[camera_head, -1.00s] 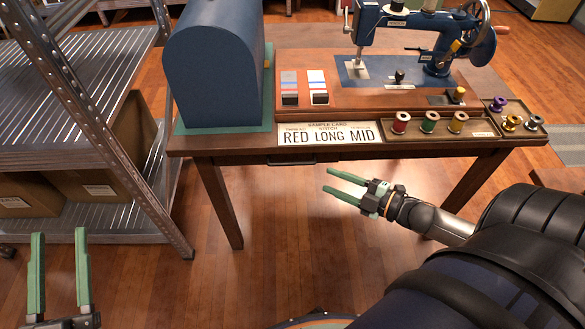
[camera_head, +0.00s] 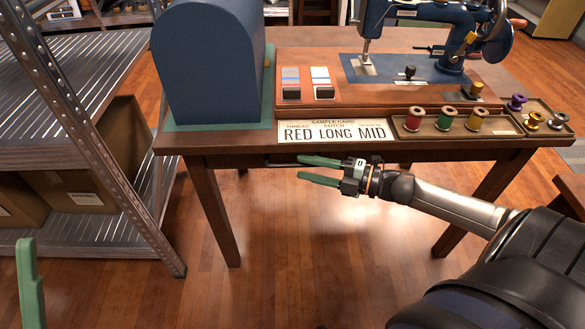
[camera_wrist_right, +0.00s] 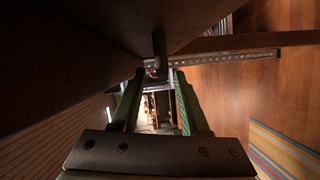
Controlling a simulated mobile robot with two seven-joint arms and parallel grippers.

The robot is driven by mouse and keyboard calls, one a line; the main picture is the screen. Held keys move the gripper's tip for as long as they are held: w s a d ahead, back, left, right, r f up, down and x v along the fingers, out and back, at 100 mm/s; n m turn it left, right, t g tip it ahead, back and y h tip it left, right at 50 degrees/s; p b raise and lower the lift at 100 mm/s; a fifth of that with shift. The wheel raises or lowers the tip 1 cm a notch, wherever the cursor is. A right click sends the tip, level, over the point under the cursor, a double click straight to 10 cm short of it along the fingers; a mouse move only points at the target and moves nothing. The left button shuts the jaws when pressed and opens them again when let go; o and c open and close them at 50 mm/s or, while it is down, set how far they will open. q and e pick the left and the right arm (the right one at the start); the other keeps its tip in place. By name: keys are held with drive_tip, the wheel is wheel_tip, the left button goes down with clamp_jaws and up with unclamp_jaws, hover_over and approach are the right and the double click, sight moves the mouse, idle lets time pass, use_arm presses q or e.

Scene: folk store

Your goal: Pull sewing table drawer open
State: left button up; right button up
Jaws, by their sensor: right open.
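The sewing table (camera_head: 440,160) is wooden and dark-edged, with a sewing machine on top. A dark drawer handle (camera_head: 279,164) shows under its front edge, partly hidden by my gripper. No gap of an open drawer shows. My right gripper (camera_head: 300,169) is open below the front edge, its green fingers pointing left, close to the handle. In the right wrist view, a dark bar (camera_wrist_right: 160,50) hangs from the table's underside just ahead of the open right gripper (camera_wrist_right: 157,73). I cannot tell whether they touch. One green finger of my left gripper (camera_head: 28,285) shows at lower left.
A metal shelf (camera_head: 160,230) with cardboard boxes stands close on the left. On the table are a blue cover (camera_head: 210,65), a sample card (camera_head: 333,131) and a tray of thread spools (camera_head: 500,127). Floor below the table is clear.

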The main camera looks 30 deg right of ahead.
sight(299, 166)
drive_tip(key=shift+b+x, duration=0.45)
drive_tip(key=shift+x, duration=1.65)
clamp_jaws()
